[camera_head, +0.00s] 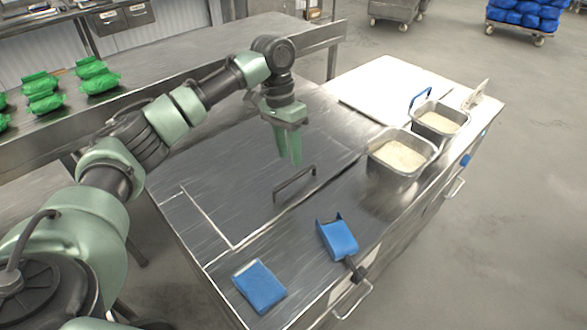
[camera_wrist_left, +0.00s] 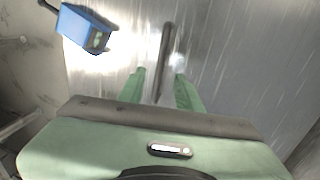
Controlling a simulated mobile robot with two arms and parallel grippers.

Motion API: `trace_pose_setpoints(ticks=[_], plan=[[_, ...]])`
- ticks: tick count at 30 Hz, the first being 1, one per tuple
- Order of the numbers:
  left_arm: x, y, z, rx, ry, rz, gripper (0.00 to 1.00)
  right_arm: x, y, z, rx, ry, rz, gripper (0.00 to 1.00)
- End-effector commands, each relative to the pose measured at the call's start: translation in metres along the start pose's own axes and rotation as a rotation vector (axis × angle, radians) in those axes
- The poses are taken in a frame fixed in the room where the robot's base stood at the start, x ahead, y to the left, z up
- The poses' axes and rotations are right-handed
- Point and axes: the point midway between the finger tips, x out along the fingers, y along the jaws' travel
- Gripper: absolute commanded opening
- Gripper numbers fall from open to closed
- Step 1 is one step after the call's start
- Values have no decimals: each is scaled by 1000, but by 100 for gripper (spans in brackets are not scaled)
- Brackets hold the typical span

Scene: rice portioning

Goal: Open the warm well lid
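The warm well lid (camera_head: 235,185) is a flat steel panel in the counter top, lying closed, with a pale seam along its left and front edges. Its dark bar handle (camera_head: 294,183) stands up near the front edge. My left gripper (camera_head: 290,163) points down just above and behind the handle in the head view. In the left wrist view its green fingers (camera_wrist_left: 160,73) are apart, and the handle (camera_wrist_left: 167,45) lines up between them. I cannot tell whether they touch it. My right gripper is not in view.
A blue scoop (camera_head: 338,238) and a blue flat item (camera_head: 259,286) lie near the counter's front edge. Two steel pans of rice, one nearer (camera_head: 400,155) and one farther (camera_head: 438,119), sit to the right. Green bags (camera_head: 98,78) lie on the back table.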

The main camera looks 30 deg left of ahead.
Motion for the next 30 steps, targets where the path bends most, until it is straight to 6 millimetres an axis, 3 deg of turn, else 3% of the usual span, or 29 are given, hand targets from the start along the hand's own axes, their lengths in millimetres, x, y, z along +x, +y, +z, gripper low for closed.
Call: trace_pose_setpoints(ticks=[9, 16, 21, 25, 30], plan=[[48, 0, 1, 3, -3, -1, 34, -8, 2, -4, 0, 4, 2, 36], [58, 0, 0, 5, 0, -1, 34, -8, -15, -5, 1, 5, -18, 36], [58, 0, 0, 5, 0, -1, 34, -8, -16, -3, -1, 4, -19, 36], [58, 0, 0, 5, -1, -1, 0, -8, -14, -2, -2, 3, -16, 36], [58, 0, 0, 5, -1, -2, 0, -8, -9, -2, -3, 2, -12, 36]])
